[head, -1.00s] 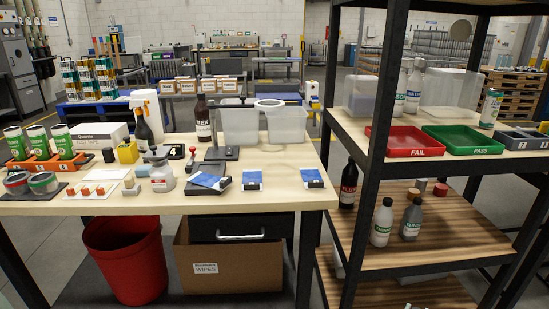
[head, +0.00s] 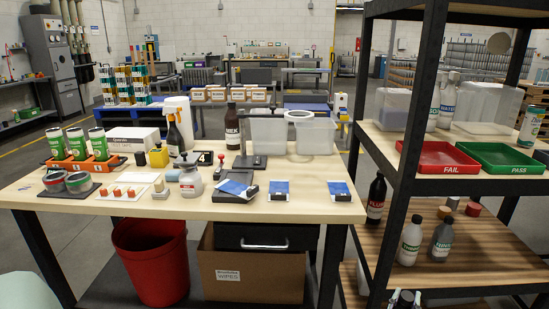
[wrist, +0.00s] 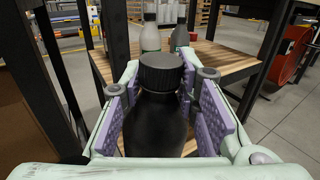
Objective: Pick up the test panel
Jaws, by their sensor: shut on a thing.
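No thing is clearly marked as the test panel. Blue-and-white panels lie along the table's front: one on a dark tilted block (head: 235,190), another in the middle (head: 280,190) and one at the right (head: 340,190). In the wrist view my gripper (wrist: 162,88) is shut on a black bottle (wrist: 157,125) with a dark ribbed cap, its purple pads on both sides. The bottle's lower part is hidden. In the head view my gripper seems to show only at the bottom edge (head: 405,300), in front of the shelf rack and away from the panels.
The wooden table (head: 120,205) holds cans, bottles and clear bins. At right, a black-framed rack has a red FAIL tray (head: 440,158) and a green PASS tray (head: 505,158). Bottles stand on its lower shelf (head: 470,250). A red bin (head: 150,262) and a carton (head: 250,275) are below the table.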

